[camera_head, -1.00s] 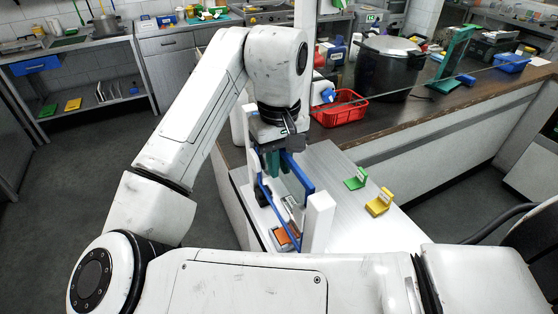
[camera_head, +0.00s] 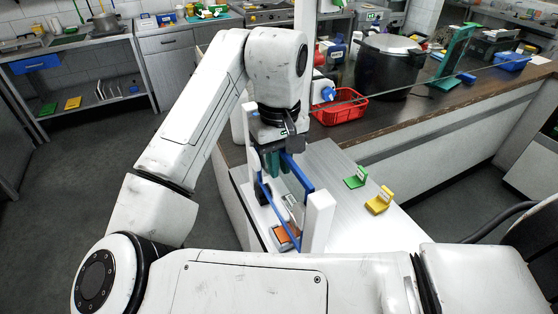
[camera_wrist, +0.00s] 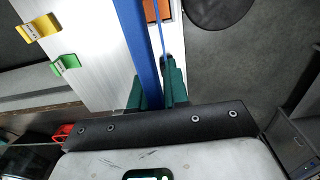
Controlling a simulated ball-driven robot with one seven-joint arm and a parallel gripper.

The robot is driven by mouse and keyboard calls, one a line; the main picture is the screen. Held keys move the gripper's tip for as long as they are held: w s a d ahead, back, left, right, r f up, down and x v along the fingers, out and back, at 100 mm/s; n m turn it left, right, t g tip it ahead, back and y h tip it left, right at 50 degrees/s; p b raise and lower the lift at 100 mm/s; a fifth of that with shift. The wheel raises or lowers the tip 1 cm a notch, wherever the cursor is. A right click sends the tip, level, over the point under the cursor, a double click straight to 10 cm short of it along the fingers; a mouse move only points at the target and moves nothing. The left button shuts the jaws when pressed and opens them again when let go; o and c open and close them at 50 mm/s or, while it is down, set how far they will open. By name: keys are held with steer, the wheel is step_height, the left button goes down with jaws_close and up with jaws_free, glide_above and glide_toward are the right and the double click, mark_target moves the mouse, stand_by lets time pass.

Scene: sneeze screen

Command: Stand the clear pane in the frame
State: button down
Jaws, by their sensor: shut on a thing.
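The clear pane shows mainly by its blue edging, a thick blue upper edge (camera_head: 301,177) and a thin blue line lower down. My gripper (camera_head: 276,162) has green fingers and is shut on the pane's upper edge, pointing down. In the wrist view, the green fingers (camera_wrist: 160,92) close around the thick blue edge (camera_wrist: 140,45). The frame has two white posts, a near one (camera_head: 318,222) and a far one (camera_head: 250,135) partly behind my arm. The pane is between the posts, roughly upright. I cannot tell whether its lower edge sits in a slot.
An orange item (camera_head: 283,235) lies beside the pane at the frame. Green (camera_head: 356,180) and yellow (camera_head: 379,202) label stands are on the pale counter to the right. A red basket (camera_head: 342,112) and large dark pot (camera_head: 387,75) stand behind.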

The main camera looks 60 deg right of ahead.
steer(key=shift+r+p, duration=0.3)
steer(key=shift+p, duration=0.1)
steer(key=c, duration=1)
jaws_free()
steer(key=shift+f, duration=0.1)
steer(key=shift+c, duration=0.2)
steer(key=shift+r+p, duration=0.35)
steer(key=shift+r, duration=3.2)
